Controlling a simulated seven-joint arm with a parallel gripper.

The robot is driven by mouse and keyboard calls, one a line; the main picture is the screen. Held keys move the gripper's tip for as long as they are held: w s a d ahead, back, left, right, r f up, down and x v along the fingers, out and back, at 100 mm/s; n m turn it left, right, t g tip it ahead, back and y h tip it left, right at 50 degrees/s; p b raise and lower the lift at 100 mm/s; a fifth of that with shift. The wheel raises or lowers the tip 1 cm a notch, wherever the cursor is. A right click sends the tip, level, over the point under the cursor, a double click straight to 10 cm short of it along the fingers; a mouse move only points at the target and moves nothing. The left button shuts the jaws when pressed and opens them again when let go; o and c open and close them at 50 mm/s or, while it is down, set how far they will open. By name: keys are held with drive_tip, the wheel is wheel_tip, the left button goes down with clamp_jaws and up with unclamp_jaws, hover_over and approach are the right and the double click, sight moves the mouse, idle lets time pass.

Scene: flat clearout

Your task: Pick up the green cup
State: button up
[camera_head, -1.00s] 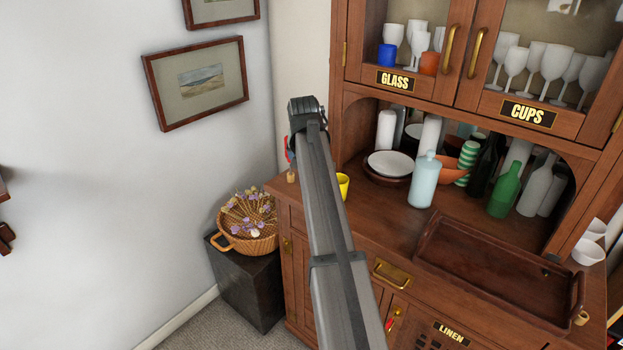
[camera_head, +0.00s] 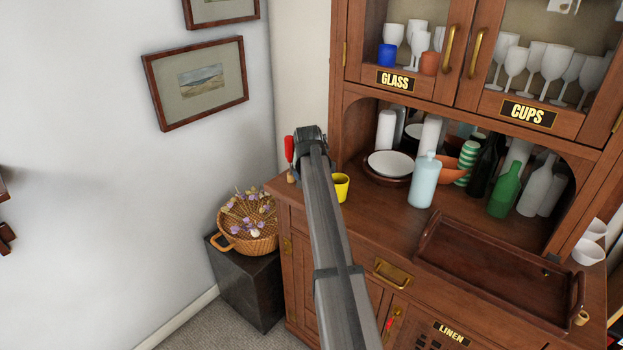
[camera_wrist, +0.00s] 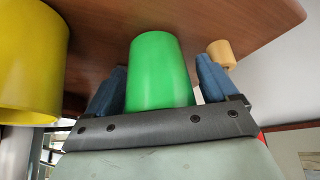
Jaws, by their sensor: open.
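The green cup (camera_wrist: 160,72) shows in the wrist view, between the two blue fingers of my gripper (camera_wrist: 163,82). The fingers stand apart, one on each side of the cup. A gap shows at the right finger; whether the left finger touches the cup is hard to tell. In the head view the green cup is hidden behind my arm, and the fingers are hidden too. A yellow cup (camera_head: 341,187) stands on the cabinet counter just right of my arm. It also shows large at the left of the wrist view (camera_wrist: 30,60).
A small tan wooden cup (camera_wrist: 221,53) is close to the right finger. On the counter (camera_head: 375,225) are a pale blue bottle (camera_head: 423,182), stacked bowls (camera_head: 388,165), a green bottle (camera_head: 504,192) and a wooden tray (camera_head: 490,265). A flower basket (camera_head: 250,240) stands left of the cabinet.

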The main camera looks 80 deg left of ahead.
drive_tip(key=c, duration=1.1)
